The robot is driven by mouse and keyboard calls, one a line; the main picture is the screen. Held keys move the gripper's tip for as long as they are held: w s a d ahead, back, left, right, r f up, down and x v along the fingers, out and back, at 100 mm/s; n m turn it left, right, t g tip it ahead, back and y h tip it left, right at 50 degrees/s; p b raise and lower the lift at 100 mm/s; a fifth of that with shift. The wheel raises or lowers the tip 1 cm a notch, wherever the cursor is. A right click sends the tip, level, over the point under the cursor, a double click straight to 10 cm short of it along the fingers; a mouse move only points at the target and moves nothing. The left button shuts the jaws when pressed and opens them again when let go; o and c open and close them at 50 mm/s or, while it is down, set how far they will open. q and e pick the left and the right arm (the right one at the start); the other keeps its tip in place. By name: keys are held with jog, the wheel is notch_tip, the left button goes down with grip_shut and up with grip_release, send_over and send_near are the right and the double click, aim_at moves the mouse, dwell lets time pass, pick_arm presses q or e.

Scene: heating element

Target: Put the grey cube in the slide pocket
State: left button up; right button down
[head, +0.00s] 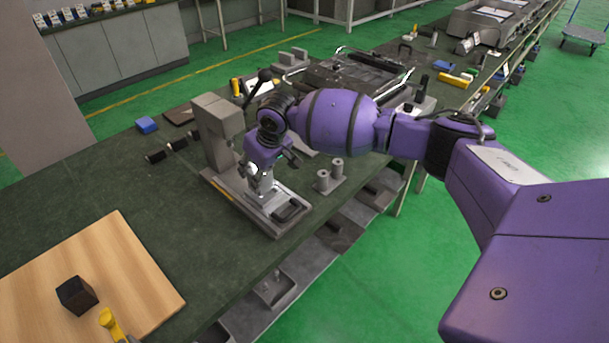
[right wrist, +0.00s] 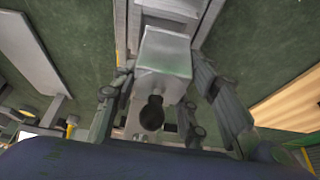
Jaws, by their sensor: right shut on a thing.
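My right gripper (head: 262,180) points down over the grey press-like fixture (head: 222,130), in front of its column. It is shut on a light grey block that I take for the grey cube (head: 262,182); the fingers partly hide it. In the right wrist view, the block (right wrist: 165,52) shows between the fingers of my right gripper (right wrist: 165,75). The held block is low over the fixture's slide base (head: 278,222); I cannot tell whether it touches it. The pocket itself is not clearly seen. My left gripper is not in view.
A dark cube (head: 76,295) sits on the wooden board (head: 140,270) at the near left, by a yellow object (head: 110,322). Two grey posts on a plate (head: 330,178) stand right of the fixture. A black knob (head: 265,75) rises above it. The dark tabletop (head: 130,190) is clear between board and fixture.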

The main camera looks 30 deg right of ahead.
jog(key=shift+w+d+f, duration=0.2)
jog(key=shift+w, duration=0.05)
jog(key=shift+f, duration=1.5)
jog(key=shift+f, duration=0.15)
jog(key=c, duration=1)
grip_release()
jog(key=shift+f, duration=0.1)
